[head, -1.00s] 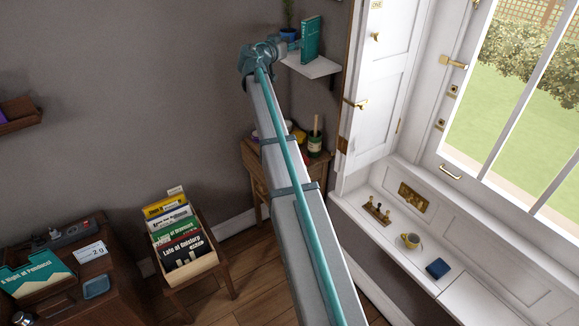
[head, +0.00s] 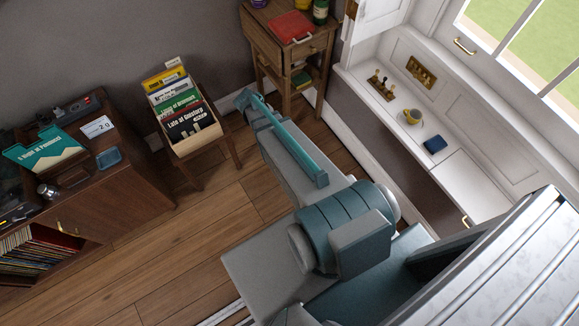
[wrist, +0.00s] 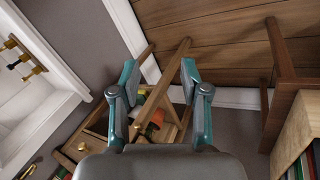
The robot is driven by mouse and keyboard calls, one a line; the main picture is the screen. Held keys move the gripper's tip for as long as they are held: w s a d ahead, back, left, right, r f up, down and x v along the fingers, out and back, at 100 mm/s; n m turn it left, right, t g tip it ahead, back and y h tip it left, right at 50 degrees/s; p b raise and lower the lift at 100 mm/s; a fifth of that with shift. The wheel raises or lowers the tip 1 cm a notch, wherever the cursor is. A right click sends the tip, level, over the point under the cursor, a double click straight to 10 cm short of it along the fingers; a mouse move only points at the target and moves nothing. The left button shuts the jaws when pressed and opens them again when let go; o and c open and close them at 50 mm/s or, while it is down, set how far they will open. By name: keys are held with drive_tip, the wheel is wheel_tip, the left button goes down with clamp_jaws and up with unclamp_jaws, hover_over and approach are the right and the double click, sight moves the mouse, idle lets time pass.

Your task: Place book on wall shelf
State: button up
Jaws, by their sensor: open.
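My gripper (wrist: 159,72) shows in the wrist view, with its two teal and grey fingers spread apart and nothing between them. Beyond the fingers are wooden table legs and the floor. I cannot make out my gripper in the head view, where my folded arm fills the lower middle. Neither the wall shelf nor the teal book seen standing on it earlier is in view now.
A crate of books (head: 196,142) stands on a small stool. A wooden side table (head: 285,52) holds a red item (head: 291,27). A cabinet (head: 125,185) stands left, the white window ledge (head: 400,125) right. Floor (head: 170,240) between is clear.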

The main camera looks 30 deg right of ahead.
drive_tip(key=s+a+f+n+g+y, duration=0.1)
drive_tip(key=s+a, duration=0.4)
drive_tip(key=s, duration=0.6)
drive_tip(key=s+a+f+n+g+y, duration=0.1)
drive_tip(key=s+a+f+g+y, duration=0.1)
drive_tip(key=s, duration=0.9)
drive_tip(key=s+a+f+n+g+y, duration=0.1)
drive_tip(key=s+a+f+g+y, duration=0.1)
drive_tip(key=s+a+f, duration=0.3)
drive_tip(key=s+a+g, duration=0.1)
drive_tip(key=s+a, duration=0.2)
drive_tip(key=s, duration=0.4)
drive_tip(key=shift+f+n, duration=0.3)
drive_tip(key=shift+n, duration=0.1)
